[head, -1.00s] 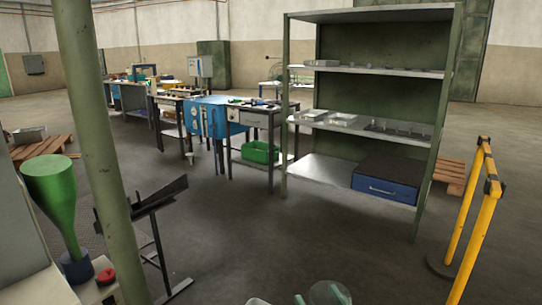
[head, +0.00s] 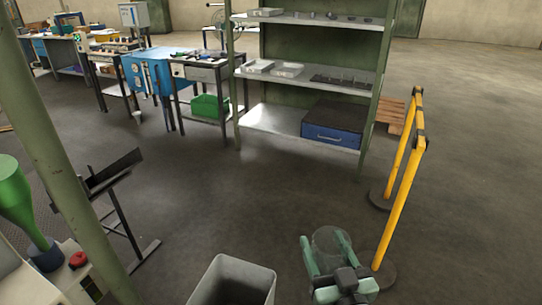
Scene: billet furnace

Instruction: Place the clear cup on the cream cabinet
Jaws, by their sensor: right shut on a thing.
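My right gripper (head: 329,258) is at the bottom, right of centre, with pale green fingers on either side of a clear cup (head: 331,239). It is shut on the cup, which is see-through and held above the floor. Part of the cup is hidden by the fingers. No cream cabinet shows clearly; a pale machine top with a red button (head: 78,260) is at the lower left, and I cannot tell whether it belongs to one. My left gripper is not in view.
A grey open bin (head: 262,275) stands left of the gripper. A yellow barrier (head: 401,190) is close on the right. A green metal shelf (head: 372,105) with a blue case (head: 333,131) stands ahead. A green post (head: 62,165) is at left. The middle floor is clear.

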